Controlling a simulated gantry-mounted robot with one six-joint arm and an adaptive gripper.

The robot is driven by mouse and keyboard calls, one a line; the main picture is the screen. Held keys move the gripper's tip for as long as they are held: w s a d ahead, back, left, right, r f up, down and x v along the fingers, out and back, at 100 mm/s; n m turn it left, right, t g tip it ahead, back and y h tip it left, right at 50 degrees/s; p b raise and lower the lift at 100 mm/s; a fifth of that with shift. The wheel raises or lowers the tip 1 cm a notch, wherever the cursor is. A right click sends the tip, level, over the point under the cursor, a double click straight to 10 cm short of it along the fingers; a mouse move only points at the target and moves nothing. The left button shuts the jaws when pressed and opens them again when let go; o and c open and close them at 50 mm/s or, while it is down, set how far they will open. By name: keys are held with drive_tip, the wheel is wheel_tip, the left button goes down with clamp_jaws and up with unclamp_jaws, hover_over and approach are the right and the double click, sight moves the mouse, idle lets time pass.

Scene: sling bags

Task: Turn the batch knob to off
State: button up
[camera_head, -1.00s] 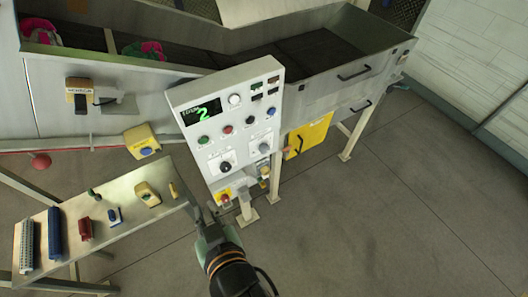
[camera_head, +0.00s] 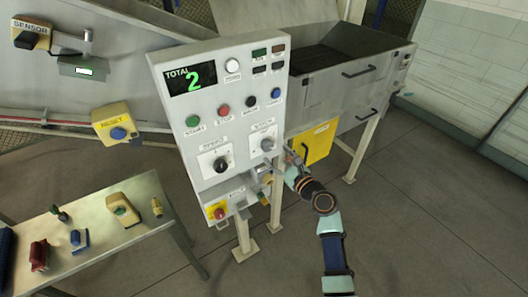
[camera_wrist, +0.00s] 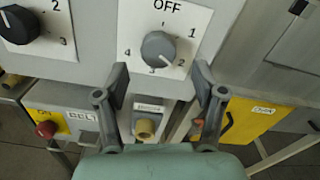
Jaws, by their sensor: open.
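The batch knob (camera_head: 267,144) is a round grey knob on a white plate at the lower right of the control panel's front. In the wrist view the knob (camera_wrist: 158,47) sits under the word OFF with numbers around it. Its mark appears to point down and right, away from OFF. My gripper (camera_wrist: 160,84) is open and empty, with its two fingers below the knob to either side in the wrist view. In the head view my gripper (camera_head: 291,157) is just right of the panel near the knob, apparently not touching it.
A black speed knob (camera_head: 221,164) is left of the batch knob. Several buttons and a display (camera_head: 192,79) reading 2 are above. A red button on a yellow box (camera_head: 217,212) is below. A yellow panel (camera_head: 314,144) is to the right. A table (camera_head: 120,245) with parts stands at left.

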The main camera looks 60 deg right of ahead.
sight(269, 148)
drive_tip(key=b+x, duration=0.1)
drive_tip(key=x, duration=0.4)
drive_tip(key=shift+w, duration=0.2)
drive_tip(key=c, duration=1.1)
drive_tip(key=shift+c, duration=0.2)
